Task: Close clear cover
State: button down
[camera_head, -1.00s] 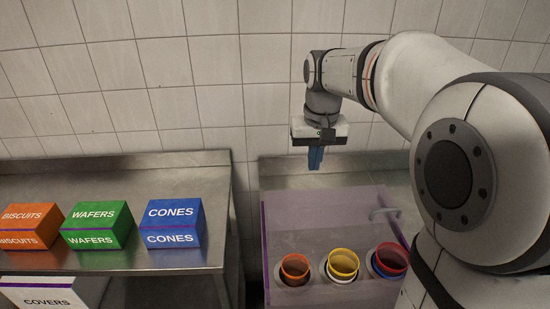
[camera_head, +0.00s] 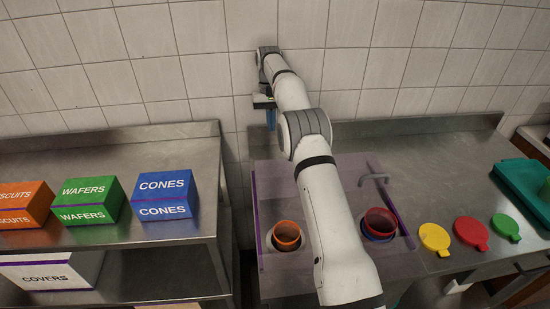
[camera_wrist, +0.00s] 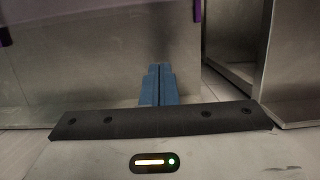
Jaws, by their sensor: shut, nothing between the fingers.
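The clear cover (camera_head: 280,180) is a see-through panel with purple side edges over the topping station at the centre. A grey handle (camera_head: 373,179) shows near its right side. I cannot tell its exact tilt. My gripper (camera_head: 271,122) is above and behind the cover's left back corner, by the tiled wall, with blue fingers pointing down. In the wrist view the fingers (camera_wrist: 158,84) are together and empty, in front of a pale panel with purple edges (camera_wrist: 197,10). My arm hides the middle of the cover.
An orange cup (camera_head: 286,236) and a red cup (camera_head: 379,223) stand in the station; my arm blocks the middle. Yellow (camera_head: 434,237), red (camera_head: 471,232) and green lids (camera_head: 505,226) lie right. Boxes, including the blue CONES box (camera_head: 166,195), stand on the left counter. A gap separates the counters.

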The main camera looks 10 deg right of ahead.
jog(key=x, duration=0.9)
jog(key=shift+s+f+p, duration=0.15)
jog(key=shift+f+p, duration=0.15)
jog(key=shift+f, duration=0.05)
jog(key=shift+s+f, duration=0.15)
jog(key=shift+s, duration=0.15)
jog(key=shift+s+p, duration=0.55)
jog(key=shift+s, duration=1.15)
jog(key=shift+f, duration=0.1)
jog(key=shift+d, duration=0.2)
jog(key=shift+a, duration=0.1)
